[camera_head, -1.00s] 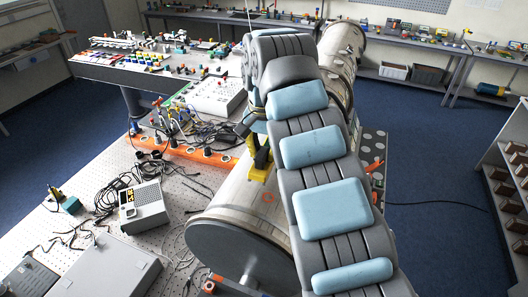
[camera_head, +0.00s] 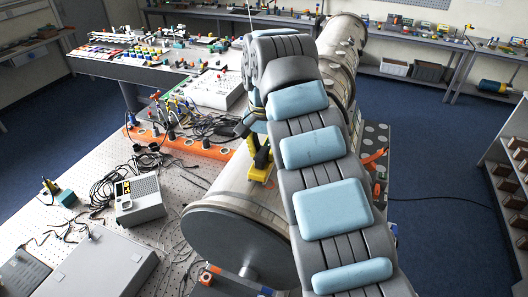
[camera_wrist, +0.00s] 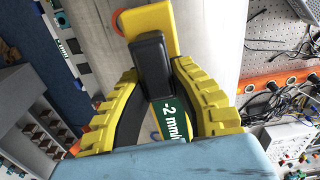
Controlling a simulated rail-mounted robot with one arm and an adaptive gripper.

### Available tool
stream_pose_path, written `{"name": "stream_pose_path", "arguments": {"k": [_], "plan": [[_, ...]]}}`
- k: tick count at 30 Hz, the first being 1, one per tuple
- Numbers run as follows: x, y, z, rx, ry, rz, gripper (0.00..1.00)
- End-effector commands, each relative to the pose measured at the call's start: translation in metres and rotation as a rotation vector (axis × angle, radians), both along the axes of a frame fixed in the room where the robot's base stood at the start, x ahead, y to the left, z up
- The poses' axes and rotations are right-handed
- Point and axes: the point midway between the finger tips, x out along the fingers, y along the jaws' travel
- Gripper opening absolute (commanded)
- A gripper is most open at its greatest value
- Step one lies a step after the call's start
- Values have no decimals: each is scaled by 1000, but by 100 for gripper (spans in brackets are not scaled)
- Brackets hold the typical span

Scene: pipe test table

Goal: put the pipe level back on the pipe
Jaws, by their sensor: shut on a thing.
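The pipe (camera_head: 240,200) is a large pale grey cylinder lying lengthwise, with its round end towards me. It also fills the middle of the wrist view (camera_wrist: 215,40). My gripper (camera_wrist: 155,75) has two yellow ridged fingers, shut on the black upright part of the pipe level (camera_wrist: 155,17), whose yellow body shows beyond the fingertips. A green part marked "-2 mm/m" shows between the fingers. In the head view my gripper (camera_head: 259,158) is over the pipe's upper side, partly hidden by my arm. Whether the level touches the pipe I cannot tell. An orange ring mark (camera_wrist: 116,22) shows beside the level.
A perforated table (camera_head: 85,215) left of the pipe holds a grey meter box (camera_head: 138,201), cables and an orange rail (camera_head: 185,144). A white box (camera_head: 215,88) stands farther back. An orange clamp-like part (camera_head: 374,160) is close to the right of my arm.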

Motion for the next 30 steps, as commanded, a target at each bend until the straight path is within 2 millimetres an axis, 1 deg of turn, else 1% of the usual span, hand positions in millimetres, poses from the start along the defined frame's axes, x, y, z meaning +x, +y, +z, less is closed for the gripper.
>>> {"name": "stream_pose_path", "arguments": {"k": [8,21,22,24,30], "plan": [[0,0,1,0,-1,0,0],[0,0,-4,0,-1,0,0],[0,0,-4,0,-1,0,27],[0,0,-4,0,-1,0,45],[0,0,-4,0,0,0,45]]}}
